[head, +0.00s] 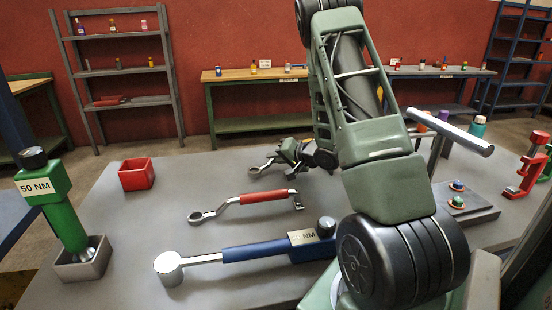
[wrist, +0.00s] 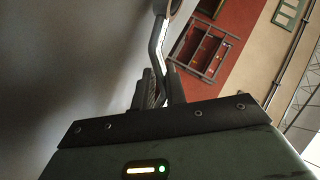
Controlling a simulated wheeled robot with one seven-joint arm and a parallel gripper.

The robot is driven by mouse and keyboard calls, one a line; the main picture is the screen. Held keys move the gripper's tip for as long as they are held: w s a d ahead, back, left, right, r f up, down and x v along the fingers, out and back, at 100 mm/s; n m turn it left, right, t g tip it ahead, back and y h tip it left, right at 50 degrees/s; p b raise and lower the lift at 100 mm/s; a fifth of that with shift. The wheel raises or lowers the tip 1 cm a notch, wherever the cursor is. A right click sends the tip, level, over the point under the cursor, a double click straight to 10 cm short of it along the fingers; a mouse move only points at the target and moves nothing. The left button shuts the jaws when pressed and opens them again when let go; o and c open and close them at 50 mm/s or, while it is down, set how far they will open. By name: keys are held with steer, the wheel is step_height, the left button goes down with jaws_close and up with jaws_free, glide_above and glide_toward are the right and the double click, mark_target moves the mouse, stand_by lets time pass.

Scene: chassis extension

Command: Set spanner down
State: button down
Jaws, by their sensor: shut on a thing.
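My gripper (head: 287,154) is at the far side of the grey table, shut on a metal spanner (head: 262,163). The spanner's ring end points left, toward the table top, in the head view. In the wrist view, the bent metal shank (wrist: 158,45) rises from between my dark fingers (wrist: 156,92), and its ring end is cut off by the top edge. My fingers hide the gripped part. I cannot tell whether the spanner touches the table (head: 205,178).
A red-handled wrench (head: 262,197) and a blue torque wrench (head: 250,250) lie nearer. A red box (head: 137,174) stands left, beyond a green torque tool (head: 66,222). A T-shaped metal bar (head: 450,132), a plate with knobs (head: 470,215) and a red clamp (head: 528,170) are right.

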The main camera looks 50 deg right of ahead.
steer(key=shift+f+b, duration=0.3)
steer(key=shift+f, duration=0.3)
stand_by(0.4)
steer(key=c, duration=1.3)
jaws_free()
steer(key=shift+c, duration=0.2)
steer(key=shift+s, duration=0.15)
steer(key=v, duration=1.7)
steer(key=shift+a+r, duration=0.15)
